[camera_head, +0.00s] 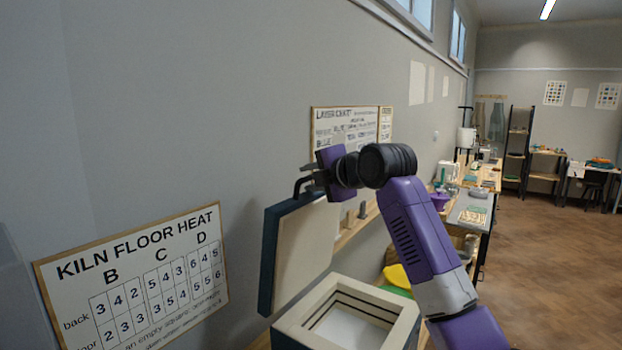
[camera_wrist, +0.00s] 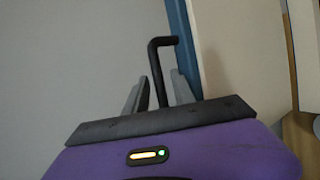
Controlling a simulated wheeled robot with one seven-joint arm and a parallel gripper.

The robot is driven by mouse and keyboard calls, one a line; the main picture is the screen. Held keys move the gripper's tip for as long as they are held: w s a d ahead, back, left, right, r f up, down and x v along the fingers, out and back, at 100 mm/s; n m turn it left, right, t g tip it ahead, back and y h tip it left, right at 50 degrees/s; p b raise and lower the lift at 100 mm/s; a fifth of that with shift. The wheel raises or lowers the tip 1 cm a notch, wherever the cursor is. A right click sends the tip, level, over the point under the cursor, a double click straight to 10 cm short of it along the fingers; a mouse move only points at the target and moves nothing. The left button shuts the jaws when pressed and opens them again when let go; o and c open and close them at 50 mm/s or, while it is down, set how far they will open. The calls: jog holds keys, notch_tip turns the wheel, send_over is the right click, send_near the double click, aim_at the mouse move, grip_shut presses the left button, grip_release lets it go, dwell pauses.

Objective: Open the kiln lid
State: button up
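The kiln lid (camera_head: 304,248) is a thick slab with a blue edge and a cream inner face. It stands raised, close to upright, at the left side of the kiln (camera_head: 348,316), whose square chamber is uncovered. The lid's black bent handle (camera_head: 302,185) sticks out near its top, and it also shows in the wrist view (camera_wrist: 154,62). My gripper (camera_head: 312,179) is at the handle. In the wrist view its two grey fingers (camera_wrist: 158,92) stand on either side of the handle bar, with narrow gaps seen beside it. The lid's edge (camera_wrist: 184,45) is just to the right.
The wall stands close behind the lid, with a kiln floor heat board (camera_head: 140,280) at left and a layer chart (camera_head: 350,127) further along. A yellow item (camera_head: 397,276) lies beyond the kiln. A long bench runs back along the wall; the wooden floor (camera_head: 545,240) at right is clear.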

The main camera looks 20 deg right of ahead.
jog(key=b+v, duration=0.2)
jog(key=v, duration=0.5)
jog(key=shift+s+r+b, duration=0.15)
jog(key=shift+s+b, duration=0.2)
jog(key=shift+s, duration=0.05)
jog(key=shift+d, duration=0.1)
notch_tip(320, 180, up, 6)
jog(key=m+t, duration=0.4)
jog(key=m, duration=0.2)
jog(key=s+f+m+t+h+b, duration=0.1)
jog(key=s+f+m+t+h, duration=0.1)
jog(key=s+f+m, duration=0.95)
jog(key=s+f+m+t+h, duration=0.3)
jog(key=s+f, duration=0.6)
jog(key=f, duration=0.8)
jog(key=s+a+f+g, duration=0.2)
jog(key=s+f, duration=0.4)
jog(key=s, duration=0.6)
jog(key=s+a+f+m+g+y+b, duration=0.1)
jog(key=s+f, duration=0.5)
jog(key=s, duration=0.7)
jog(key=s+a+f+g+y, duration=0.1)
jog(key=s+a+f+g, duration=0.2)
jog(key=s, duration=0.9)
notch_tip(320, 180, down, 4)
jog(key=shift+s+f+g, duration=0.1)
jog(key=shift+s+g, duration=0.25)
jog(key=shift+g, duration=0.85)
